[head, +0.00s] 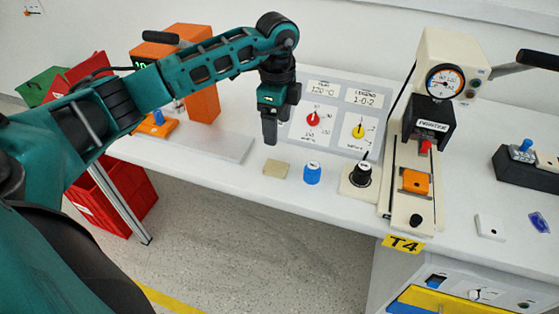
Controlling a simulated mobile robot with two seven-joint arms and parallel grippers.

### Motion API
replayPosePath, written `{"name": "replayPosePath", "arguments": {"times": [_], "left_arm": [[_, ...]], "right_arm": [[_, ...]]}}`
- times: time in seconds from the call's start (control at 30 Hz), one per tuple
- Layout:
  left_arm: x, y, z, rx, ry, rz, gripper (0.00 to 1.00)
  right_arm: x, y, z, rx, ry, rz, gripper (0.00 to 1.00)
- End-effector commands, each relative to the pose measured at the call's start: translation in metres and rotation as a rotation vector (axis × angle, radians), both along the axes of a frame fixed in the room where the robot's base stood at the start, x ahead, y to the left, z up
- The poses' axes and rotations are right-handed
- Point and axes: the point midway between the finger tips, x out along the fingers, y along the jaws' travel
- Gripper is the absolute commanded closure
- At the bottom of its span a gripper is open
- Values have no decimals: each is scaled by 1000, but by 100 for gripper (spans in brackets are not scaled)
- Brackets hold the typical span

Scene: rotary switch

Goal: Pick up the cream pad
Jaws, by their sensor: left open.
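The cream pad (276,169) is a small tan, flat block lying on the white table near its front edge, left of a blue knob. My left gripper (277,124) hangs from the teal arm that comes in from the left. Its fingers point down, and it is open and empty. In the picture it sits just above and behind the pad, apart from it. The exact height over the table is hard to tell. My right gripper does not show.
The blue knob (312,173) stands close right of the pad, then a black knob on a cream base (360,183). A panel with red and yellow knobs (333,117) lies behind. A press with a gauge (437,90) stands right. A grey plate (213,143) lies left.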

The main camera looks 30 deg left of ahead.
Motion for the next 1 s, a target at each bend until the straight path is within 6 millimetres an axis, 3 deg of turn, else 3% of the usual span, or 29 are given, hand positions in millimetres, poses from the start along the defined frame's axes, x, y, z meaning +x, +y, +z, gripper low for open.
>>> {"name": "replayPosePath", "arguments": {"times": [0.3,0.57,0.8,1.0], "left_arm": [[-2,-1,-58,-2,6,-2,22],[-3,-1,-79,-4,4,-3,22],[-6,0,-115,-4,4,-3,22],[-6,0,-125,-5,2,-4,22]], "right_arm": [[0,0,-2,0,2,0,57],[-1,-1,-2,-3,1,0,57],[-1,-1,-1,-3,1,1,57],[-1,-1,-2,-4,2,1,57]]}}
